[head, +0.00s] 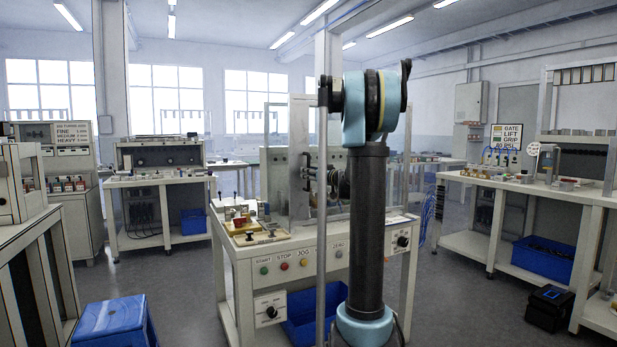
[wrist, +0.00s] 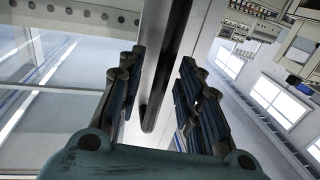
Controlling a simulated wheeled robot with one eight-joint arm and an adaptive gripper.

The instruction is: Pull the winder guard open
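The winder guard (head: 299,115), a metal frame with clear panels, stands on the cream winder bench (head: 235,240) in the head view. My arm hides part of it. In the wrist view, a long dark bar with a rounded lower end, which looks like the guard's handle (wrist: 164,80), runs along a bright metal post (wrist: 150,45). My gripper (wrist: 158,62) is open, with its fingers on either side of the bar. Gaps show on both sides, and I see no clear contact. In the head view the gripper is mostly hidden near the guard, behind my arm.
The bench front has buttons and dials, with small parts on a tray (head: 258,238) at its left. A blue bin (head: 302,312) sits below. A blue stool (head: 115,322) stands at front left; another workbench (head: 497,250) stands at right. Grey floor lies open between benches.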

